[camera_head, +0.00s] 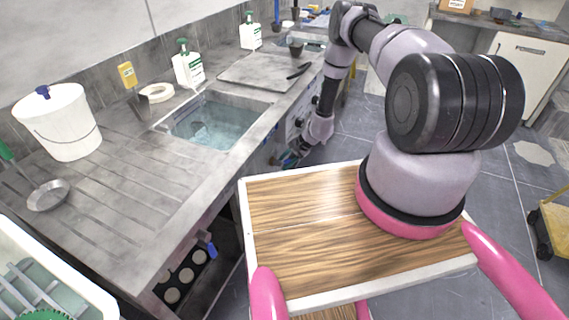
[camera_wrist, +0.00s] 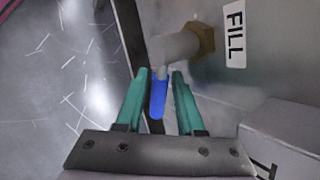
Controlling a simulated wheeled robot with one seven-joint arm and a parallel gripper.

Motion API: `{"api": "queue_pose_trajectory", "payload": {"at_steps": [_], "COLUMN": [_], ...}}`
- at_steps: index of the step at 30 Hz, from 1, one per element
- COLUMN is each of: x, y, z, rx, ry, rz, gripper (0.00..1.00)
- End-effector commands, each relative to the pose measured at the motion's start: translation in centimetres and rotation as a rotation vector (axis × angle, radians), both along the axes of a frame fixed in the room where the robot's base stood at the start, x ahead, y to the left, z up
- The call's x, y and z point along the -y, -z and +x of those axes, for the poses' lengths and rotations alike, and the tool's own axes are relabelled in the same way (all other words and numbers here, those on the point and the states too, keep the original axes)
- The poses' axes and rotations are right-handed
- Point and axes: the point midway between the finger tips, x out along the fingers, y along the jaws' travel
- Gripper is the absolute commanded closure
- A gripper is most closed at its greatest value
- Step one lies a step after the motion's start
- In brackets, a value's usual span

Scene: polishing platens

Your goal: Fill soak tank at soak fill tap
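The fill tap (camera_wrist: 178,48) shows in the wrist view as a grey pipe from a brass nut on a wall marked FILL. Its blue lever (camera_wrist: 158,98) hangs between the two teal fingers of my gripper (camera_wrist: 159,78). The fingers stand apart on either side of the lever, with gaps showing; no firm grip is visible. In the head view my gripper (camera_head: 291,155) is low beside the bench front, and the tap there is hard to make out. A sunken tank (camera_head: 178,117) in the bench top holds clear bluish water (camera_head: 212,130).
A white bucket (camera_head: 58,125), a small metal pan (camera_head: 48,195) and white bottles (camera_head: 187,68) stand on the bench (camera_head: 130,190). Another blue handle (camera_head: 208,250) sticks out below the bench edge. A yellow cart (camera_head: 553,220) is at the right; grey floor (camera_head: 505,200) lies open before it.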

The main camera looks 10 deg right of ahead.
Motion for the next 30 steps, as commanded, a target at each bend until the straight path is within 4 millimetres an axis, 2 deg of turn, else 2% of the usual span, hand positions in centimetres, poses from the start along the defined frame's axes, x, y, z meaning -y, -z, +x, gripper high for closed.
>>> {"api": "queue_pose_trajectory", "payload": {"at_steps": [4,6,7,30], "x": [0.0,0.0,0.0,0.01], "y": [-0.01,-0.01,-0.02,-0.04], "z": [-0.02,-0.02,-0.02,-0.03], "rx": [0.0,0.0,0.0,-0.001], "ry": [0.0,0.0,0.0,0.0], "rz": [0.0,0.0,0.0,0.001], "gripper": [0.63,0.9,1.0,1.0]}}
